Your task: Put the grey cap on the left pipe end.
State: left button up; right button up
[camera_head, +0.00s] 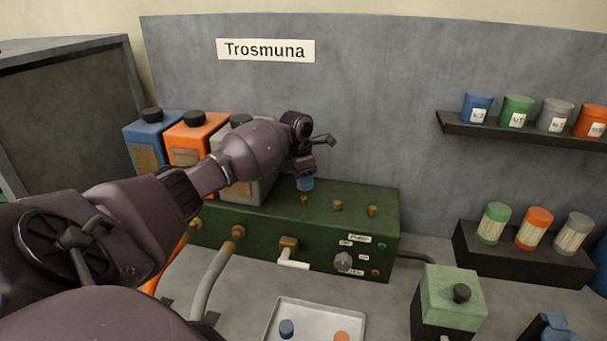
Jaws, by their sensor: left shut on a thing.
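My left gripper (303,168) is above the green box (330,225), shut on a small blue-looking cap (305,184) that points down. The jaws are small and partly dark here. The cap hangs just above the leftmost visible brass stub (304,199) on top of the box; I cannot tell whether they touch. Two more brass stubs, a middle one (337,205) and a right one (373,210), stand uncapped. I see no clearly grey cap. A metal tray (313,318) in front holds a blue cap (287,328) and an orange cap (341,337). My right gripper is not in view.
Blue (146,135), orange (196,135) and grey canisters stand behind my left arm, partly hidden. A bent pipe (215,275) and a white-handled valve (292,264) stick out in front of the box. A light-green box (450,295) stands at right.

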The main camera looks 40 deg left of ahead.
aim_at(304, 197)
pick_arm(q)
jog(key=shift+f, duration=2.7)
jog(key=o, duration=1)
jog(key=r, duration=0.7)
jog(key=s+r, duration=0.1)
jog(key=r, duration=0.2)
jog(key=shift+s+a+r+b, duration=0.1)
jog(key=shift+a+r+b, duration=0.2)
jog(key=shift+r+b, duration=0.1)
jog(key=shift+f, duration=0.1)
